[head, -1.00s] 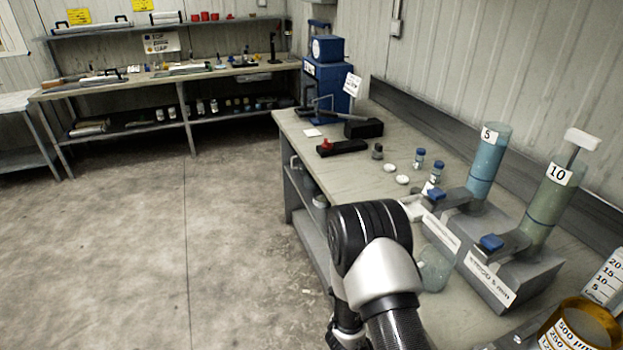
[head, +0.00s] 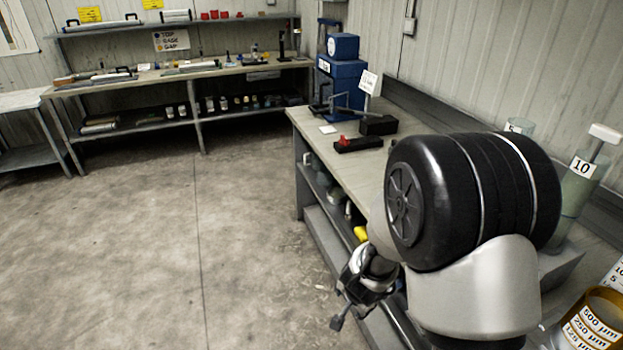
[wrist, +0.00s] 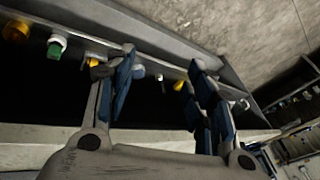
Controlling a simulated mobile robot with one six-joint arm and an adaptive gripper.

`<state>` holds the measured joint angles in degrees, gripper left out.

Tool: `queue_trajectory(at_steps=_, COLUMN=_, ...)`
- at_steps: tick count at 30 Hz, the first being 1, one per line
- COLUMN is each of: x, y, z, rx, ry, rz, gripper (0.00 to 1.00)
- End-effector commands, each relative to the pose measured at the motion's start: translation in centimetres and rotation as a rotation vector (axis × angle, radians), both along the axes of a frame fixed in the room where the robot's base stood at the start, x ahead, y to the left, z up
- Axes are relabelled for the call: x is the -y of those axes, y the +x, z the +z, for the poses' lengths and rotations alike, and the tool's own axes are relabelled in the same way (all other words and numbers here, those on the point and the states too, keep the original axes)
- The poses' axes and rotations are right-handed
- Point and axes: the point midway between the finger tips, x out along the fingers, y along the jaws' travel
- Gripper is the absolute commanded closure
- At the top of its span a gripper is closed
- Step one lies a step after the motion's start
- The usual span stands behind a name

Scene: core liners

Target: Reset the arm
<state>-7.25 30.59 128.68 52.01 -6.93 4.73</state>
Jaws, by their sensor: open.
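My gripper (wrist: 160,85) is open and empty in the wrist view, its two blue-padded fingers spread apart. Behind the fingers is a dark shelf space under a bench, with nothing between the pads that I can see held. In the head view my gripper (head: 345,312) hangs low beside the left side of the right-hand bench (head: 345,160), over the floor, partly seen. My arm's large black and silver joint covers the middle of that bench.
A yellow item (head: 361,234) sits under the bench top. A black box (head: 378,125), blue machine (head: 341,80) and cylinder marked 10 (head: 580,190) stand on the bench. A sieve stack (head: 595,320) is at lower right. The floor (head: 150,240) at left is clear.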

Motion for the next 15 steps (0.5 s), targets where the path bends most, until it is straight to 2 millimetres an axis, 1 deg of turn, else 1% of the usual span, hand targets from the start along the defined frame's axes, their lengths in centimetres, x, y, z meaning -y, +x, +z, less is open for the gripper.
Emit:
queue_trajectory(at_steps=1, x=-0.8, y=0.0, z=3.2, rx=0.028, ry=0.024, rz=0.062, gripper=0.50)
queue_trajectory(at_steps=4, x=-2.2, y=-1.2, z=8.1, rx=0.052, ry=0.054, rz=0.190, gripper=0.50)
queue_trajectory(at_steps=6, x=-2.8, y=-2.6, z=11.3, rx=0.066, ry=0.058, rz=0.279, gripper=0.50)
queue_trajectory(at_steps=8, x=-3.1, y=-4.1, z=13.7, rx=0.074, ry=0.053, rz=0.354, gripper=0.50)
queue_trajectory(at_steps=9, x=-3.2, y=-5.2, z=15.3, rx=0.077, ry=0.046, rz=0.402, gripper=0.50)
queue_trajectory(at_steps=11, x=-3.2, y=-7.1, z=17.3, rx=0.078, ry=0.028, rz=0.471, gripper=0.50)
queue_trajectory(at_steps=12, x=-3.1, y=-8.5, z=18.6, rx=0.078, ry=0.011, rz=0.514, gripper=0.50)
queue_trajectory(at_steps=14, x=-2.7, y=-10.7, z=20.1, rx=0.073, ry=-0.019, rz=0.575, gripper=0.50)
queue_trajectory(at_steps=15, x=-2.3, y=-12.1, z=21.1, rx=0.070, ry=-0.044, rz=0.612, gripper=0.50)
